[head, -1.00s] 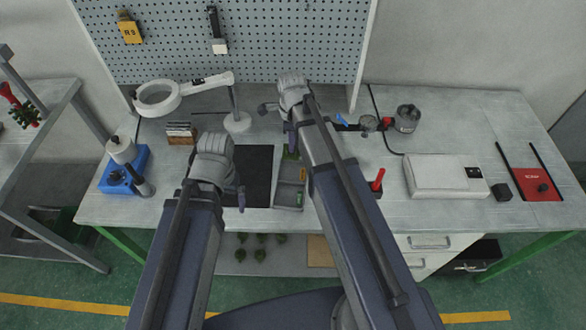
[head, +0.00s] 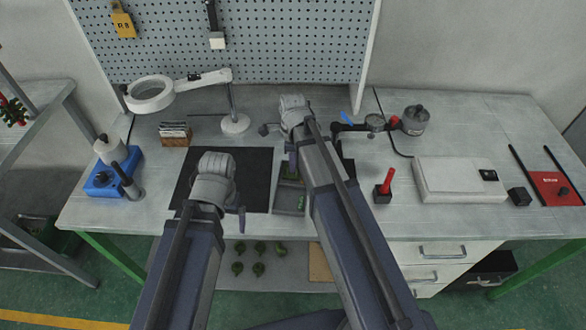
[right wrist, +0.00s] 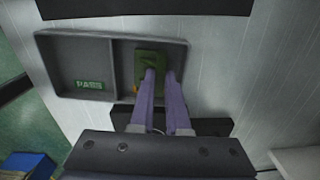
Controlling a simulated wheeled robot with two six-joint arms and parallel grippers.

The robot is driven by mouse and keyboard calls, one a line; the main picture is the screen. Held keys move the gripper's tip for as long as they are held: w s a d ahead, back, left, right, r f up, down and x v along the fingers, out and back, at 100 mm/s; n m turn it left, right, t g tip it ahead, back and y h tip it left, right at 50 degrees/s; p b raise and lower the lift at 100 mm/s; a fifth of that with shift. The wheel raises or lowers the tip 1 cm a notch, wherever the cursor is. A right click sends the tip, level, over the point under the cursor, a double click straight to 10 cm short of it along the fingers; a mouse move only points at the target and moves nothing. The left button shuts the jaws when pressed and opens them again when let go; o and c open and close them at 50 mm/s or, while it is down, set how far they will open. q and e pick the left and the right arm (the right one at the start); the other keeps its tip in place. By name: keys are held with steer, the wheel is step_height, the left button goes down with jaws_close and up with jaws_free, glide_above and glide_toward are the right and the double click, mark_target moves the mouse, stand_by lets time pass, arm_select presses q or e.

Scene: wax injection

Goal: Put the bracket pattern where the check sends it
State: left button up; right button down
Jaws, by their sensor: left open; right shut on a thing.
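The bracket pattern (right wrist: 149,66) is a green piece in the right compartment of a grey two-part tray (right wrist: 111,68) in the right wrist view. My right gripper (right wrist: 160,76) is shut on it, its purple fingers reaching down into that compartment. The other compartment has a green PASS label (right wrist: 89,85). A small orange patch shows beside the fingers, mostly hidden. In the head view the tray (head: 289,210) is partly covered by my right arm, with the right gripper (head: 292,166) over it. My left gripper (head: 241,218) is open and empty, near the front edge of the dark mat (head: 258,170).
A magnifier lamp (head: 150,94) and a card holder (head: 174,135) stand behind the mat. A blue device (head: 110,177) is at left. A red-handled tool (head: 384,187), a white box (head: 458,182) and a red pad (head: 556,186) are at right. Several green pieces (head: 258,268) lie on the lower shelf.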

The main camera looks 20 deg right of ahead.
arm_select(q)
steer(key=shift+f, duration=0.15)
arm_select(e)
steer(key=shift+f, duration=0.1)
arm_select(q)
steer(key=shift+f, duration=0.1)
arm_select(e)
steer(key=shift+f, duration=0.1)
arm_select(q)
steer(key=shift+f, duration=0.15)
arm_select(e)
steer(key=shift+f, duration=0.15)
steer(key=c, duration=1.2)
jaws_free()
arm_select(q)
steer(key=shift+r, duration=0.25)
arm_select(e)
steer(key=shift+r, duration=0.25)
